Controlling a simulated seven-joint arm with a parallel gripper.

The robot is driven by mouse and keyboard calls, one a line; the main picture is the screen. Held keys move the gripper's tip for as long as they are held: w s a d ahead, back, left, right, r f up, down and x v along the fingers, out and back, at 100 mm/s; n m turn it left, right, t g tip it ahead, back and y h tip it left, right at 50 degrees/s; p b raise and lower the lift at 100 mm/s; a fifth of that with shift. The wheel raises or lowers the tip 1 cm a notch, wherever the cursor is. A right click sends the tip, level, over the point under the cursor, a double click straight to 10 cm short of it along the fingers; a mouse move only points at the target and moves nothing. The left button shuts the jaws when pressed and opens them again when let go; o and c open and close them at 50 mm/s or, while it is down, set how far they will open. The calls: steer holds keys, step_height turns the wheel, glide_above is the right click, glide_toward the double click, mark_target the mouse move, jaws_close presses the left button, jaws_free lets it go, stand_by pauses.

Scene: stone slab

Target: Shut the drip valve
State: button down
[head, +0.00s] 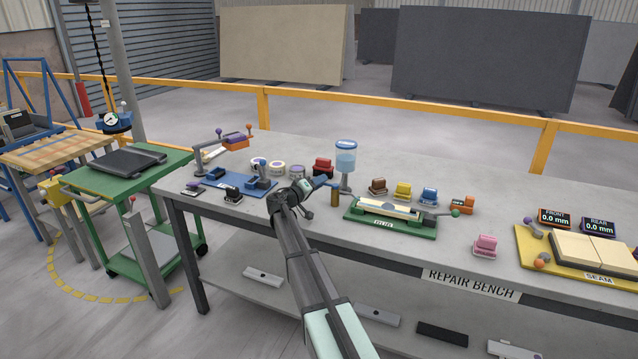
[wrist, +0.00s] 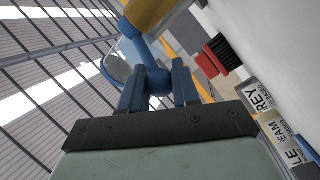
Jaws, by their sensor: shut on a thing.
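The drip valve is under the clear reservoir of blue liquid (head: 346,158) on the bench. Its blue lever (wrist: 138,36) has a round knob (wrist: 154,82) and joins a yellow-brass body (wrist: 152,12) in the wrist view. The brass part also shows in the head view (head: 334,198). My gripper (head: 314,184) reaches in from the left of the reservoir's stand. In the wrist view my gripper's fingers (wrist: 158,80) are shut on the lever's knob, one on each side. The knob is partly hidden by the fingers, and the lever's angle is hard to tell in the head view.
A green tray (head: 390,215) lies to the right, near coloured blocks (head: 403,190). The blue mat (head: 225,183) lies left. Open bench surface shows between the tray and the pink block (head: 485,244).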

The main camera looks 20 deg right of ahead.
steer(key=s+n+t+y, duration=0.1)
steer(key=t, duration=0.1)
steer(key=s+n+t+y, duration=0.1)
steer(key=n+t+y, duration=0.1)
steer(key=s+n+t+y, duration=0.1)
steer(key=n+t+y, duration=0.1)
steer(key=shift+a, duration=0.35)
steer(key=shift+s+r+n+t+y, duration=0.1)
steer(key=shift+s+n+t+y, duration=0.2)
steer(key=shift+n+t+y, duration=0.6)
steer(key=shift+s+r+n+t+y, duration=0.1)
steer(key=shift+s+n+t+y, duration=0.2)
steer(key=shift+n+t+y, duration=0.6)
steer(key=shift+y, duration=0.5)
steer(key=shift+s+d+f+y, duration=0.1)
steer(key=shift+s+f+y, duration=0.05)
steer(key=shift+s+y, duration=0.3)
steer(key=c, duration=1.1)
jaws_free()
steer(key=shift+o, duration=1.3)
steer(key=shift+w+n, duration=0.15)
steer(key=shift+n, duration=0.15)
steer(key=v, duration=1.4)
